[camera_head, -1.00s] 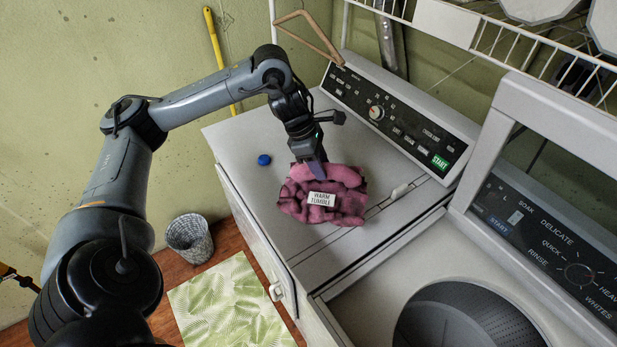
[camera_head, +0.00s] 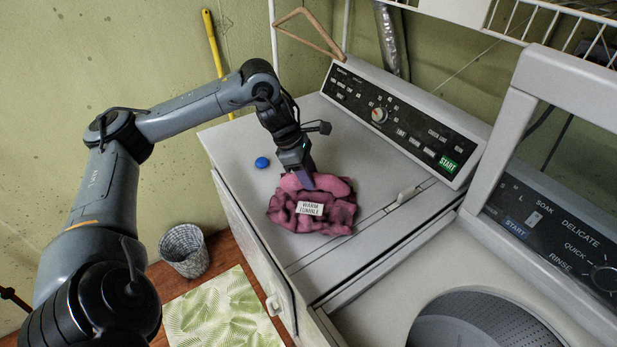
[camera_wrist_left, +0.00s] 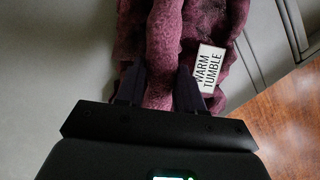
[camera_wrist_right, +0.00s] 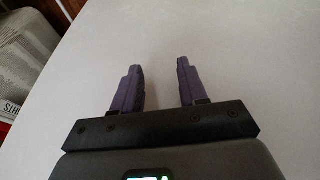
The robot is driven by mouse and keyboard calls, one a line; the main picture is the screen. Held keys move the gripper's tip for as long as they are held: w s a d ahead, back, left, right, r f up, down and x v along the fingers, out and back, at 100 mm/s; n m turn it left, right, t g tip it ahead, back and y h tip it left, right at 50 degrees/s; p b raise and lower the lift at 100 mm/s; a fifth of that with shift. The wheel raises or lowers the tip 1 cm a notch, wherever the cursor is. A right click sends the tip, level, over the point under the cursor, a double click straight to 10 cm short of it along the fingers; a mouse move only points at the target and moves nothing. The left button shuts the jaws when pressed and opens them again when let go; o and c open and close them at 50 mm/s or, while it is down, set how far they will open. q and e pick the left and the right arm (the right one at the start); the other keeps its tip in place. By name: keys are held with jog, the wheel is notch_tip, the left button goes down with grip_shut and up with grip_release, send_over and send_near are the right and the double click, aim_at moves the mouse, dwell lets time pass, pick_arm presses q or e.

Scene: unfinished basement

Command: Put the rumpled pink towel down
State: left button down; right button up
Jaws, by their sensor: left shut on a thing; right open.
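My left gripper (camera_head: 306,183) comes down onto the towel from above. In the left wrist view, the gripper (camera_wrist_left: 160,88) is shut on a fold of the towel (camera_wrist_left: 165,50), with the tag beside the right finger. My right gripper (camera_wrist_right: 158,75) shows only in its own wrist view. It is open and empty above a plain pale surface.
A blue cap (camera_head: 262,162) lies on the dryer left of the towel. The washer drum (camera_head: 480,325) is open at the lower right. A wooden hanger (camera_head: 308,30) hangs behind.

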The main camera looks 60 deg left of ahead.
pick_arm(q)
jog(key=c, duration=0.7)
grip_release()
jog(key=p+v, duration=0.2)
jog(key=v, duration=1)
